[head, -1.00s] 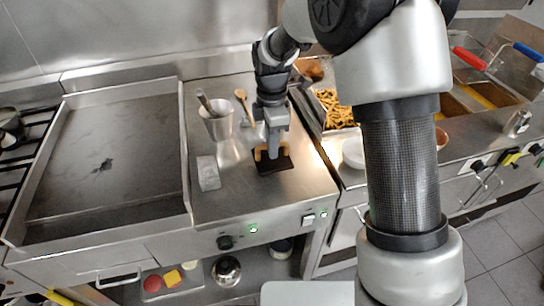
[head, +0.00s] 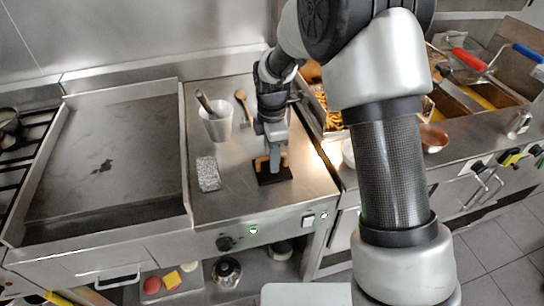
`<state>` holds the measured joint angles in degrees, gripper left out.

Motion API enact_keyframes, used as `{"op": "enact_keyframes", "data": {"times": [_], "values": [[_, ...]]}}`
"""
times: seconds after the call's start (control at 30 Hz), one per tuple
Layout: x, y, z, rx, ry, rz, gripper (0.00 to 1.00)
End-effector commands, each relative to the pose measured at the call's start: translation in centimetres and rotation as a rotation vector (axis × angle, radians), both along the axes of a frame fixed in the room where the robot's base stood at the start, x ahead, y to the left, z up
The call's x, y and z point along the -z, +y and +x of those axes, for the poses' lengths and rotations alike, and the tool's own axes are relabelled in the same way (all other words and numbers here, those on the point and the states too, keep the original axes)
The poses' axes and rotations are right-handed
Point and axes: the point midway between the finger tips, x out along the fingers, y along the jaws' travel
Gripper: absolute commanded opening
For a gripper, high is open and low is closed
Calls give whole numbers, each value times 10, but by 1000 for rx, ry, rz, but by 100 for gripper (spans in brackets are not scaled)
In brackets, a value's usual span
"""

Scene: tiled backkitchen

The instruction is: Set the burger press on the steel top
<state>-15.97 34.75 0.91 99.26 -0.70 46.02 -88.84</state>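The burger press is a dark square plate (head: 268,179) with a tan wooden handle, on or just above the steel top (head: 232,195), right of the foil-like block. My gripper (head: 274,166) points down over the press with its fingers at the handle, and it appears shut on it. The fingers hide part of the handle. I cannot tell whether the plate touches the steel.
A metal cup with a utensil (head: 216,124) and a wooden spoon (head: 242,104) stand behind. A silvery block (head: 208,174) lies to the left. A griddle (head: 105,160) is further left; fries (head: 330,118) and fryers are right. The steel top's front is clear.

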Motion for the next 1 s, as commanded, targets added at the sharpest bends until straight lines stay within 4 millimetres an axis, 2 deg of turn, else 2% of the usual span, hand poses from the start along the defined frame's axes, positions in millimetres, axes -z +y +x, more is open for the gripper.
{"op": "enact_keyframes", "data": {"times": [0.17,0.33,0.7,0.9,1.0], "values": [[0,0,0,0,0,0,31],[-12,0,1,0,-3,1,31],[-89,0,1,1,-5,1,31],[-116,0,1,0,-2,1,31],[-122,0,0,0,-1,0,31]]}}
